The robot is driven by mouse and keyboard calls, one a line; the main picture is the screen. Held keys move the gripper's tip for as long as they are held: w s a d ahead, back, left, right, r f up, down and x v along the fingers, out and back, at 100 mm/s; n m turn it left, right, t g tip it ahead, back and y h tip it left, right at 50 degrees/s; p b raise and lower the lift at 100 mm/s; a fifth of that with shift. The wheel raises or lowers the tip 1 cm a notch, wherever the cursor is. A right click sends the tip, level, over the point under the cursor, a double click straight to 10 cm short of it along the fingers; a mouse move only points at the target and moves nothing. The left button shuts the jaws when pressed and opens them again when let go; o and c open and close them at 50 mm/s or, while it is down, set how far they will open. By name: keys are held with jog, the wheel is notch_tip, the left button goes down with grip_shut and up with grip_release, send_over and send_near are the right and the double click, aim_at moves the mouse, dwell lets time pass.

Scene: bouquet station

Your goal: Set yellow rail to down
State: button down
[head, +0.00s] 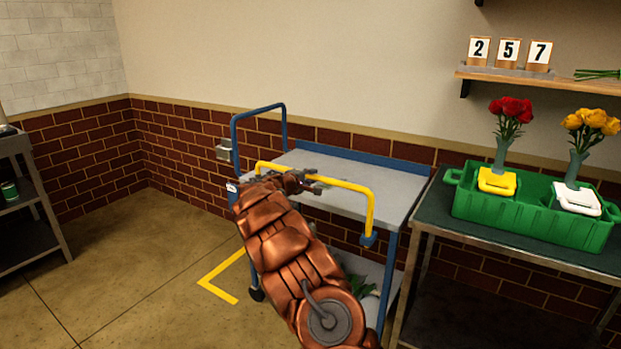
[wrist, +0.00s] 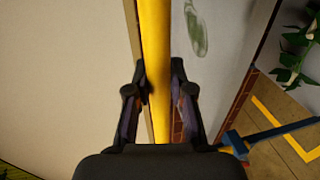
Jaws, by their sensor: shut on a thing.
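The yellow rail (head: 350,187) is a bent bar along the near side of the blue and grey cart (head: 388,178). It stands raised above the cart's top shelf, with its right leg running down to a blue mount (head: 368,239). My gripper (head: 305,182) is at the rail's upper bar, left of its middle, and is shut on it. In the wrist view the rail (wrist: 155,45) runs between the two fingers of my gripper (wrist: 159,84). My arm hides the rail's left leg.
A dark green table (head: 437,213) stands right of the cart, with a green crate (head: 520,225) holding red and yellow flowers in vases. A blue handle (head: 235,140) rises at the cart's left end. Yellow tape (head: 215,290) marks the floor. A grey shelf unit stands far left.

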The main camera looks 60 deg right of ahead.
jog(key=shift+f, duration=0.1)
notch_tip(320, 180, down, 13)
jog(key=b, duration=1.4)
jog(key=shift+f, duration=0.25)
jog(key=c, duration=1.2)
grip_release()
jog(key=shift+o, duration=0.9)
jog(key=shift+a, duration=0.15)
jog(key=a+r, duration=0.2)
jog(key=a, duration=0.9)
jog(key=shift+s+a+r, duration=0.25)
jog(key=shift+r, duration=0.05)
